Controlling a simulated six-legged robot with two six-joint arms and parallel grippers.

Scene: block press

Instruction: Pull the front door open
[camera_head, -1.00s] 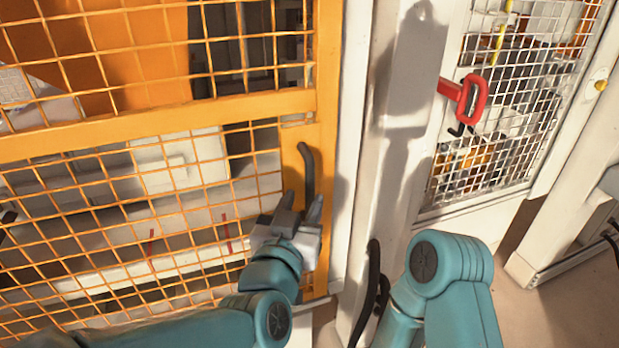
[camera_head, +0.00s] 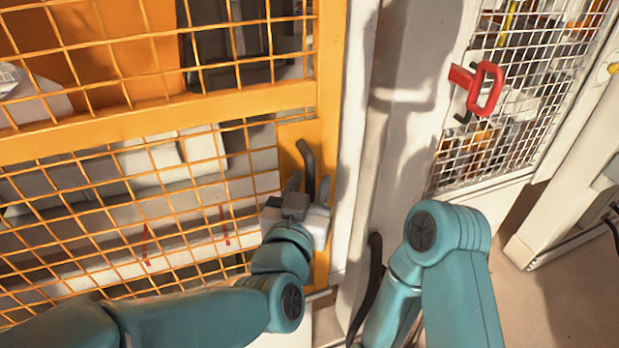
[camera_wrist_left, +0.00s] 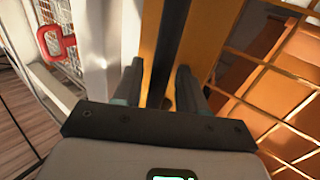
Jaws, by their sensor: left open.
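The front door is an orange-framed mesh door (camera_head: 160,112) filling the left of the head view. Its frame meets the white post, so it looks closed. A dark curved handle (camera_head: 306,160) is on its right edge; it also shows in the left wrist view (camera_wrist_left: 168,40). My left gripper (camera_head: 309,187) is open at the lower part of the handle. In the left wrist view my left gripper (camera_wrist_left: 160,82) has one finger on each side of the handle bar. Contact cannot be told. My right arm shows at lower centre, but its gripper is out of view.
A white post (camera_head: 395,130) stands right of the door. Beyond it is a white mesh panel (camera_head: 520,110) with a red handle (camera_head: 487,88), which also shows in the left wrist view (camera_wrist_left: 56,42). A dark curved bar (camera_head: 372,285) is low by the post. Bare floor (camera_head: 570,270) lies at lower right.

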